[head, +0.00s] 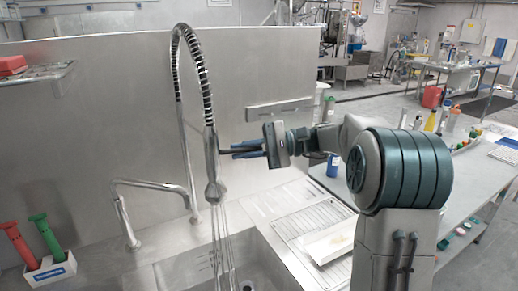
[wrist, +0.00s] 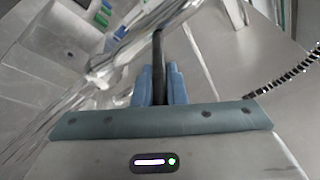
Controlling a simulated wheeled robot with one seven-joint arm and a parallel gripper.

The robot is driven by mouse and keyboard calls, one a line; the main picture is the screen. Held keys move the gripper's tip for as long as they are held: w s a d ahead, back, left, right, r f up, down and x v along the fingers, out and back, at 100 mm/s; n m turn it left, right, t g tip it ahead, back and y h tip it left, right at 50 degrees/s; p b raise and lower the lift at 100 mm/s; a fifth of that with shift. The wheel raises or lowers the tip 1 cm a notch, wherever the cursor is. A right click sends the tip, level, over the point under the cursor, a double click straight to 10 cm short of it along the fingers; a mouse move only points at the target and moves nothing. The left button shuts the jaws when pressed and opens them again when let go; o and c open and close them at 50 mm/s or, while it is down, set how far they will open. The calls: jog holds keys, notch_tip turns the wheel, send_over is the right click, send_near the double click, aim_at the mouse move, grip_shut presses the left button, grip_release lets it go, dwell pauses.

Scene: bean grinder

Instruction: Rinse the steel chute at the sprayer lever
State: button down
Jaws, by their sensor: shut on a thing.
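The pre-rinse sprayer (head: 213,185) hangs from its spring hose (head: 194,62) over the sink (head: 262,262). Thin streams of water fall from its head into the basin. My gripper (head: 245,150) is beside the sprayer, to its right. In the wrist view its blue fingers (wrist: 160,84) are shut around the dark sprayer lever (wrist: 158,50). The sprayer body (wrist: 105,68) is just left of the fingers there. I cannot make out the steel chute for certain. A pale, trough-like piece (head: 330,243) lies on the ribbed drainboard (head: 290,222).
A bent faucet (head: 150,186) stands left of the sprayer. A white holder (head: 50,270) with a red and a green tool is at the lower left. A red box (head: 12,65) sits on a wall shelf. A steel bench with bottles stands at the right.

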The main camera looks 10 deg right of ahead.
jog(key=c, duration=1.5)
grip_release()
jog(key=shift+d, duration=0.1)
jog(key=d, duration=0.4)
jog(key=d+b, duration=0.1)
jog(key=d, duration=0.4)
jog(key=d+r+b, duration=0.1)
jog(key=d, duration=0.3)
jog(key=shift+w+d, duration=0.35)
